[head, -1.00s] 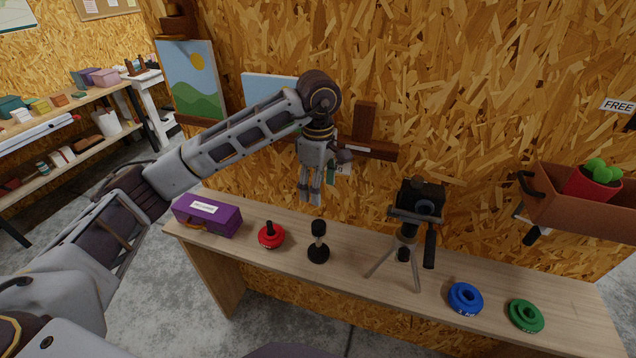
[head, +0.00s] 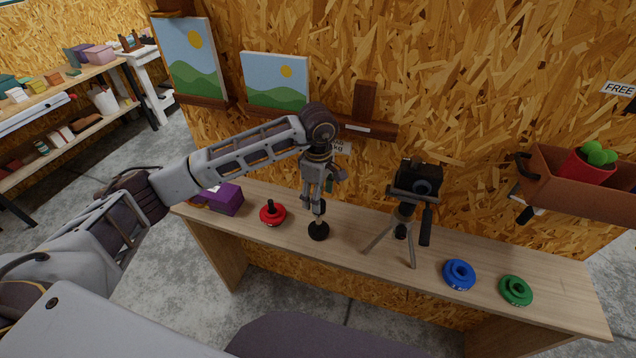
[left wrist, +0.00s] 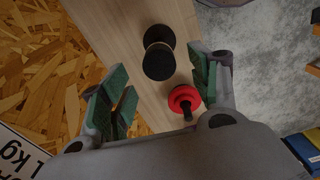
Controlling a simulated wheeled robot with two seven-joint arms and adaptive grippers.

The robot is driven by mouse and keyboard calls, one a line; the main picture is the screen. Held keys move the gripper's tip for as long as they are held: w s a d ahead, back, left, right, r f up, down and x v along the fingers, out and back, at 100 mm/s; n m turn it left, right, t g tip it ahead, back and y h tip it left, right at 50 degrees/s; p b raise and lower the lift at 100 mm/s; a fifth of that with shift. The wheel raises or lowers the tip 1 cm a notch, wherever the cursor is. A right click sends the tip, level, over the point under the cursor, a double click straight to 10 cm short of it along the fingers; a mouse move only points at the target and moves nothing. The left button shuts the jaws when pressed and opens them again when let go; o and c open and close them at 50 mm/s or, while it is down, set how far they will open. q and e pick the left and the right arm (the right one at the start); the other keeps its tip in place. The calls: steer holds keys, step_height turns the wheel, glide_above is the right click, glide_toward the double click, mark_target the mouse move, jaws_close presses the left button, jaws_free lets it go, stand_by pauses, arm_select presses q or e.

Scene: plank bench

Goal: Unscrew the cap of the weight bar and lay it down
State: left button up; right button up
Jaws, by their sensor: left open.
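The weight bar (head: 318,231) stands upright on the bench, on a round black base with a short bar. Its black cap (left wrist: 158,62) shows in the left wrist view, in front of the base (left wrist: 159,34). My left gripper (head: 313,207) points down right above the bar, and its fingers partly hide the top in the head view. In the left wrist view the green-padded fingers (left wrist: 160,85) are spread wide. The cap lies in line with the gap between them, with clear space on both sides. My right gripper is in neither current view.
A red weight disc (head: 273,214) with a black post stands left of the bar, near a purple box (head: 225,199). A camera tripod (head: 408,220) stands to the right, then blue (head: 459,274) and green (head: 516,291) discs. Bare bench (head: 350,213) lies between bar and tripod.

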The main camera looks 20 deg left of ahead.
arm_select(q)
steer(key=shift+f, duration=1.4)
steer(key=c, duration=1.1)
steer(key=shift+n, duration=1.2)
steer(key=shift+n+b, duration=0.35)
steer(key=shift+n, duration=0.05)
